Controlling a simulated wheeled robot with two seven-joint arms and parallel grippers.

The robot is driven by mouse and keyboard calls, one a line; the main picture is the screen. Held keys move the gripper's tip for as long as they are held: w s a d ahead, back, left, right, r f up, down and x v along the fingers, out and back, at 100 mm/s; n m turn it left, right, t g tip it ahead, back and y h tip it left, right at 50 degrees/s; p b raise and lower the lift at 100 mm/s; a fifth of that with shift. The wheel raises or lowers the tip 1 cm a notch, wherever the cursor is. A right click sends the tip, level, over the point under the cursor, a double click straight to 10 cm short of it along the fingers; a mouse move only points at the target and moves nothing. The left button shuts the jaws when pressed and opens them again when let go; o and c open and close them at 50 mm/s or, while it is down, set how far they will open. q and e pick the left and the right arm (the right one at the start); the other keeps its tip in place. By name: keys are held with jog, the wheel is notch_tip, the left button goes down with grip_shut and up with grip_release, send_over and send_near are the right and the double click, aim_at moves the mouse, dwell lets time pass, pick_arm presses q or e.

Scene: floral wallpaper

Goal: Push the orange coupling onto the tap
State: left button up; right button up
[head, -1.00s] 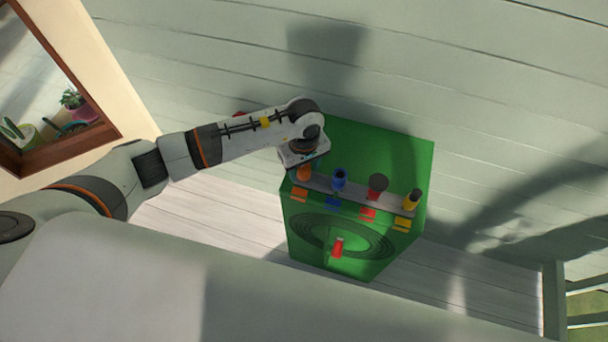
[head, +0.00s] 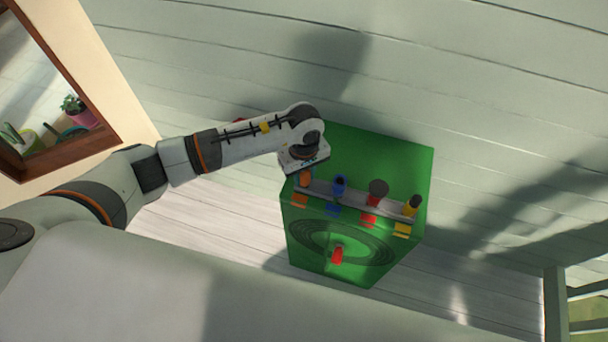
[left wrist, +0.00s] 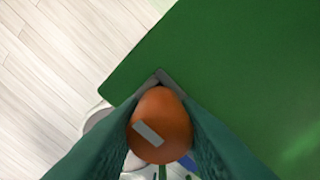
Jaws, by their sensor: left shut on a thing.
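The orange coupling (head: 305,179) is at the left end of a grey rail (head: 325,190) on the green box. My left gripper (head: 304,170) points down over it from behind and is shut on it. In the left wrist view the rounded orange coupling (left wrist: 165,125), with a small grey mark, sits between the two green fingers (left wrist: 159,78). The arm and fingers hide part of it, so I cannot tell whether it touches the rail. I cannot tell for certain which part is the tap. My right gripper is not in view.
Blue (head: 340,187), red (head: 376,192) and yellow (head: 410,206) fittings stand along the rail to the right. A red piece (head: 338,254) sticks out of the green box's (head: 400,160) front, by a dark coiled-hose pattern. A plank wall is behind; bare floor lies left.

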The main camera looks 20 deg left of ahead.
pick_arm(q)
jog(key=shift+r+p, duration=0.4)
jog(key=shift+r, duration=0.5)
jog(key=shift+r+p, duration=1.35)
jog(key=shift+r, duration=1)
